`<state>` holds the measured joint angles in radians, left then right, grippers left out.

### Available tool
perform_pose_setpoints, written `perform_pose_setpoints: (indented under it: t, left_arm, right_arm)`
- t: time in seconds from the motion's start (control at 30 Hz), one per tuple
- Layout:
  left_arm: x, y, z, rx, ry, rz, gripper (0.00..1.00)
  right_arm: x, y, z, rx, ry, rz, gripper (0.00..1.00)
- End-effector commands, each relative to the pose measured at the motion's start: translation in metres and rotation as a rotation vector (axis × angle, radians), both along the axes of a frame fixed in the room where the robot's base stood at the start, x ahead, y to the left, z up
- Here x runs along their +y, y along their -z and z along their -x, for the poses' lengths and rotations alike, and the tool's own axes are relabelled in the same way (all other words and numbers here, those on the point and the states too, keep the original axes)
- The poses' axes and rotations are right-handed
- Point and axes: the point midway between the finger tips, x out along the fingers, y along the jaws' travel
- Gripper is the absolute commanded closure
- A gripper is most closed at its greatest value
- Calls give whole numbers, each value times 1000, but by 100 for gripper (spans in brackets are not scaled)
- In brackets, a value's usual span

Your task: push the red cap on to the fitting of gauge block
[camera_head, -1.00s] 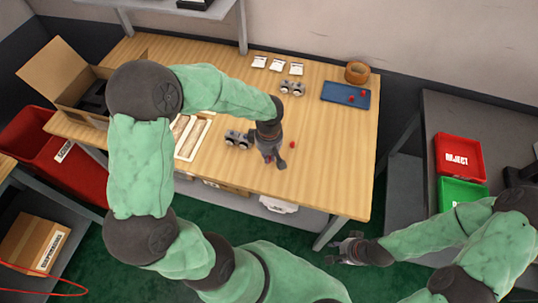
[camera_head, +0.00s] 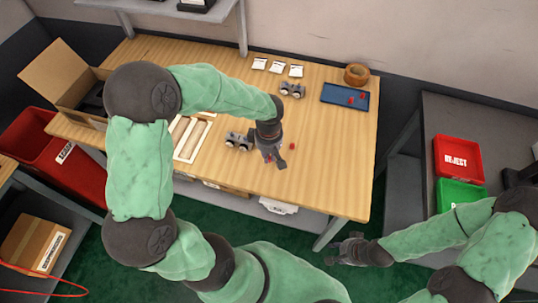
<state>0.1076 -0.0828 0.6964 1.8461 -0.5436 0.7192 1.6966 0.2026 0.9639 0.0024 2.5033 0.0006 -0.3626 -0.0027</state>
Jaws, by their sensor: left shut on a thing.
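My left gripper (camera_head: 276,161) points down over the front middle of the wooden table, shut on a red cap (camera_head: 268,158) of which only a speck shows between its fingers. A grey block with round gauges (camera_head: 238,141) lies on the table just left of this gripper, apart from it. A second such block (camera_head: 292,90) lies farther back. Which one is the gauge block of the task, and its fitting, are too small to tell. Another red cap (camera_head: 292,146) lies loose just right of the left gripper. My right gripper (camera_head: 343,250) looks open and empty, in front of the table.
A blue tray (camera_head: 330,93) with red caps and a round wooden bowl (camera_head: 357,74) are at the back right. White cards (camera_head: 277,66) lie at the back. A pale wooden frame (camera_head: 184,150) lies left. Red (camera_head: 459,160) and green bins stand on the right side table.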

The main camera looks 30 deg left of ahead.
Motion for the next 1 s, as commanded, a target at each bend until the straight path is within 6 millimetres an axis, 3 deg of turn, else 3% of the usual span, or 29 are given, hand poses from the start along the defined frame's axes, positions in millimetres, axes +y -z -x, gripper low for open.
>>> perform_pose_setpoints:
  t: [0.6,1.0]
  left_arm:
    - [0,-33,0,-1,0,0,100]
    - [0,-34,0,-1,2,0,100]
  right_arm:
    - [0,-20,0,0,0,0,60]
    - [0,-20,0,0,0,0,60]
